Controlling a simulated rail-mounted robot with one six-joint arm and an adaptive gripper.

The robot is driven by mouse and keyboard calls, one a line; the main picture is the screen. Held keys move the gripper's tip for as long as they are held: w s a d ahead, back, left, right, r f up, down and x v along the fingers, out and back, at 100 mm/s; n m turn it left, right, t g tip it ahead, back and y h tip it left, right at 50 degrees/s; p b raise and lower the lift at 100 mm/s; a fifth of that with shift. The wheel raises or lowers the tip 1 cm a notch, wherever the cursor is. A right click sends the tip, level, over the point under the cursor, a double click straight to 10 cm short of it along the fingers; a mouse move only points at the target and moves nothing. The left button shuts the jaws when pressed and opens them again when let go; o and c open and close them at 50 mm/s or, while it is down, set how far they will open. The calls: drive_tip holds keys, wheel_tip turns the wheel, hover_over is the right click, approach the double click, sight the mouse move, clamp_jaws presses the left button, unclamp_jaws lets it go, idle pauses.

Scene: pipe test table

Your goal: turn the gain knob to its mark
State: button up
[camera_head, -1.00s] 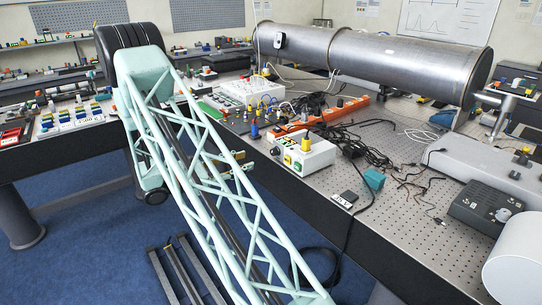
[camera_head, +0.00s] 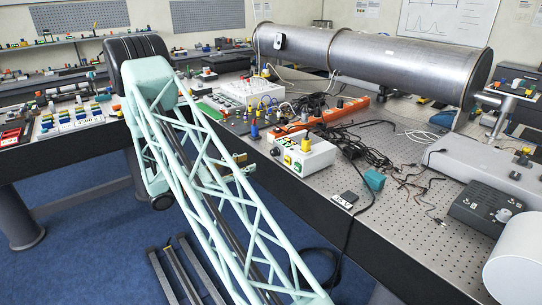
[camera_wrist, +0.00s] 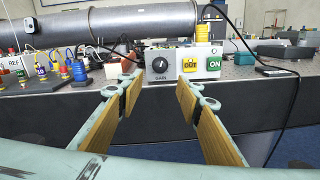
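The gain knob (camera_wrist: 160,65) is a round dark knob above the word GAIN on the front of a white box (camera_wrist: 205,53). In the wrist view it sits ahead of the gap between my fingertips. My gripper (camera_wrist: 162,88) is open and empty, its wood-coloured pads on either side of the gap, apart from the knob. In the head view my gripper (camera_head: 243,165) is just left of the box (camera_head: 310,158), level with its front. The knob's target mark is too small to make out.
Beside the knob are a yellow OUT button (camera_wrist: 190,64) and a green ON button (camera_wrist: 214,63). A yellow connector (camera_head: 305,145) stands on the box. Coloured posts (camera_wrist: 79,70) stand left of it. Black cables (camera_head: 368,150) lie behind and right. A large metal pipe (camera_head: 380,62) runs behind.

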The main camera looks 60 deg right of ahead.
sight(272, 154)
drive_tip(key=shift+b+x, duration=0.95)
drive_tip(key=shift+x, duration=5.5)
drive_tip(key=c, duration=0.9)
